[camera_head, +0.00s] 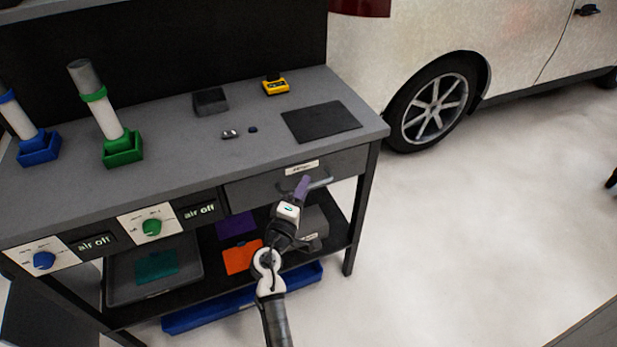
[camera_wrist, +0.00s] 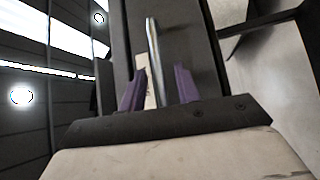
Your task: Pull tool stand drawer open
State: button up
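The tool stand (camera_head: 190,140) is a dark grey bench with a grey drawer (camera_head: 250,190) under the right part of its top. The drawer front looks shut and carries a white label (camera_head: 302,168) and a metal bar handle (camera_head: 321,183). My gripper (camera_head: 303,183), with purple fingers, is at the handle in the head view. In the wrist view, the fingers of my gripper (camera_wrist: 160,88) stand apart on either side of the handle bar (camera_wrist: 153,50). A gap shows between the bar and the right finger. The fingertips' exact depth on the bar is hard to tell.
The bench top holds a dark mat (camera_head: 321,121), a yellow device (camera_head: 275,87), a grey box (camera_head: 210,101) and green (camera_head: 122,148) and blue (camera_head: 38,148) holders. A lower shelf (camera_head: 215,275) with trays lies under my arm.

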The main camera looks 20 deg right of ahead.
jog(key=shift+w+d+r, duration=0.1)
jog(key=shift+w+d, duration=0.3)
grip_shut()
